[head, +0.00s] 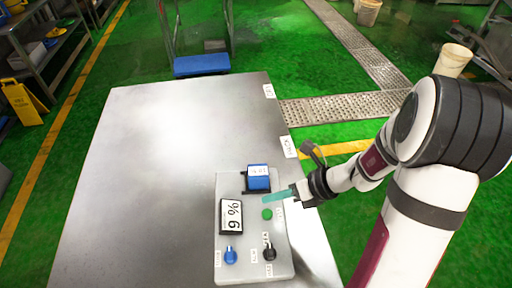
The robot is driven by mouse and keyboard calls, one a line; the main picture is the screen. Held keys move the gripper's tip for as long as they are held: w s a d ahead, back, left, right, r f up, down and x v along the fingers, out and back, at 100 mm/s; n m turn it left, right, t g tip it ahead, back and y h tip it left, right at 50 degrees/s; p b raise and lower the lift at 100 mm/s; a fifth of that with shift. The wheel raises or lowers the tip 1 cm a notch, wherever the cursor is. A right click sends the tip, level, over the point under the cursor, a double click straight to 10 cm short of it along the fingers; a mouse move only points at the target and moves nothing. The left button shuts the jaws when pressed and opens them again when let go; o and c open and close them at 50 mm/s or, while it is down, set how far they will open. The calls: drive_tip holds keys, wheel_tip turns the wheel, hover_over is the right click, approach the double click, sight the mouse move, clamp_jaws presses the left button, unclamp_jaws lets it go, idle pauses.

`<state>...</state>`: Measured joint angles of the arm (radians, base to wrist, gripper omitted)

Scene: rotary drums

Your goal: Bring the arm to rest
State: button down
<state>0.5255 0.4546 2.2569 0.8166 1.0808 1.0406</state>
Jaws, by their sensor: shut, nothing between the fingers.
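My gripper (268,198) reaches in from the right with its pale teal fingers shut and empty. The fingertips show over the grey control panel (243,272), between a blue part (258,183) with a white label and a green button (267,214). I cannot tell how high above the panel they are, or whether they touch it. The panel also bears a black-framed display (231,217) with a percent sign and a digit, a blue knob (230,255) and a black knob (269,253).
The panel lies on the near right part of a bare metal table (160,170). Small white labels (289,147) sit along the table's right edge. The left and far parts of the table are clear. A blue-topped stool (201,65) stands beyond the far edge.

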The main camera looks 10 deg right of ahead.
drive_tip(key=s+a+r+n+g+h, duration=0.2)
drive_tip(key=s+a+r+n, duration=0.15)
drive_tip(key=s+n, duration=0.45)
drive_tip(key=s+a+r+n+g+h, duration=0.1)
drive_tip(key=s+a+r+n+g, duration=0.15)
drive_tip(key=s+r+n, duration=0.55)
drive_tip(key=s+n+h, duration=0.1)
drive_tip(key=n, duration=0.2)
drive_tip(key=s+d+f+n+h, duration=0.1)
drive_tip(key=n, duration=0.3)
drive_tip(key=s+d+n+h, duration=0.1)
drive_tip(key=s+n, duration=0.1)
drive_tip(key=n, duration=0.1)
drive_tip(key=shift+f+t+h, duration=0.25)
drive_tip(key=shift+h, duration=0.05)
